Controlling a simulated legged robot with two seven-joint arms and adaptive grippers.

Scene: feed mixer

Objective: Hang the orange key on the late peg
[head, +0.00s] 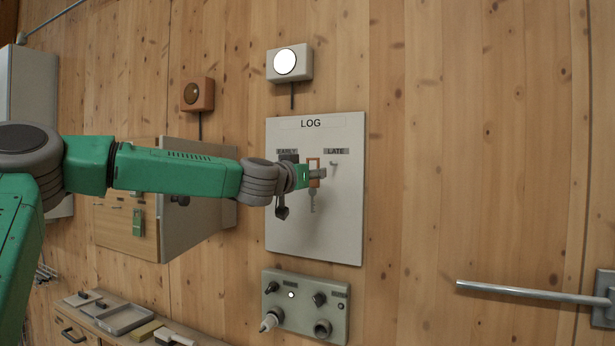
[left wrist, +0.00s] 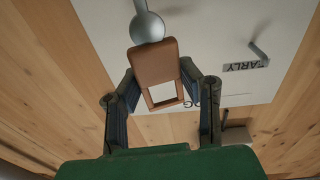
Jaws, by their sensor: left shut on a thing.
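The orange key has an orange frame-like bow (head: 313,162) and a grey metal shaft (head: 313,202) pointing down. My left gripper (head: 318,174) is shut on the bow and holds the key in front of the white LOG board (head: 310,225). In the left wrist view the bow (left wrist: 154,62) is between the two fingers, with the round metal end (left wrist: 147,27) beyond it. The late peg (head: 334,164) sticks out under the LATE label, bare, just right of the key. The early peg (left wrist: 259,49) shows bare in the left wrist view. My right gripper is out of view.
A grey control panel (head: 305,310) with knobs is below the board. A lamp box (head: 290,64) is above it. An open cabinet (head: 190,215) is at left behind my arm. A metal bar handle (head: 520,291) juts in at right.

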